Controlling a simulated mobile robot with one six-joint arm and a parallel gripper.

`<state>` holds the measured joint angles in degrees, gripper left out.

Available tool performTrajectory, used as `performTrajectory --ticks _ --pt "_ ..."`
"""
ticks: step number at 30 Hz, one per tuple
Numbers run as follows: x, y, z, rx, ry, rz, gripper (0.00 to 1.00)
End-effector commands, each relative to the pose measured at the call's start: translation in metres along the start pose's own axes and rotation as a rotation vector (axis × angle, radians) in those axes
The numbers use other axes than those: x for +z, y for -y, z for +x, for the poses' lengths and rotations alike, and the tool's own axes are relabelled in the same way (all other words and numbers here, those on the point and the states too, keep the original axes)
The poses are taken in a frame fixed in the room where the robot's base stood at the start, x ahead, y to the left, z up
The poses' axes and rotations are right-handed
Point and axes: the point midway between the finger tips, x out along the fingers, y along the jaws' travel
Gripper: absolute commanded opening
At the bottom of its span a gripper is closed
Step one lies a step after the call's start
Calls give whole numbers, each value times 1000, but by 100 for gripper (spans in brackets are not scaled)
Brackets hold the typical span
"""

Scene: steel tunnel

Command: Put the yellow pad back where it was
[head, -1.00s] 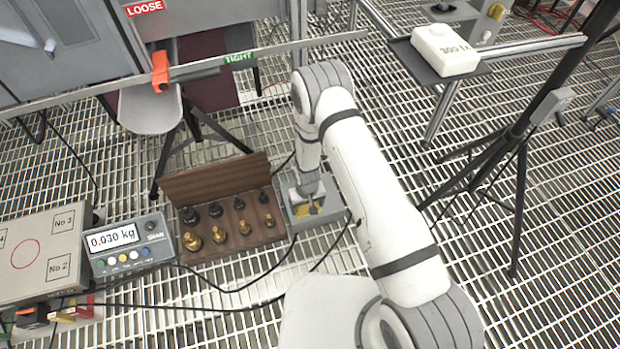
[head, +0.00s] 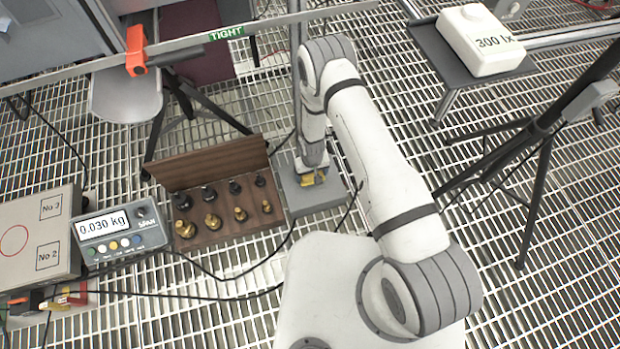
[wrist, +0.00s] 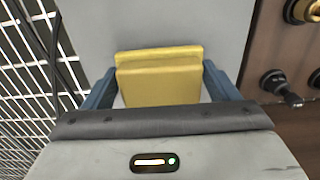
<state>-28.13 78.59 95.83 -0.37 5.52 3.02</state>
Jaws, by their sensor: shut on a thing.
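The yellow pad (wrist: 160,80) is between the two blue fingers of my gripper (wrist: 160,92) in the wrist view. It shows a step, like two layers. My gripper is shut on it. In the head view my gripper (head: 314,174) points down over a flat grey block (head: 308,203) beside the wooden weight rack, with a bit of yellow at its tip. The grey surface also fills the wrist view beyond the pad (wrist: 150,22). I cannot tell whether the pad touches it.
A wooden rack (head: 190,172) with several black and brass weights stands left of the block. Left of it, a scale display (head: 118,232) reads 0.030 kg. A white box marked 300 lx (head: 480,42) rests on a dark tray (head: 455,65) at upper right. Cables cross the grating.

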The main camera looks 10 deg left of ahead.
Motion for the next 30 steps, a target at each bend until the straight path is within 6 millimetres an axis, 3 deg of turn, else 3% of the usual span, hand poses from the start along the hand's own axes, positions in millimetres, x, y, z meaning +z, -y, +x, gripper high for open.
performTrajectory --ticks 4,16,17,18,23,30 --pt "1 0 26 0 2 -1 60" --pt "1 1 31 0 1 -2 60" --pt "1 1 30 0 1 -2 83" --pt "1 1 29 0 1 -2 86" --pt "1 1 29 0 1 -2 99" --pt "1 1 29 0 1 -3 100"
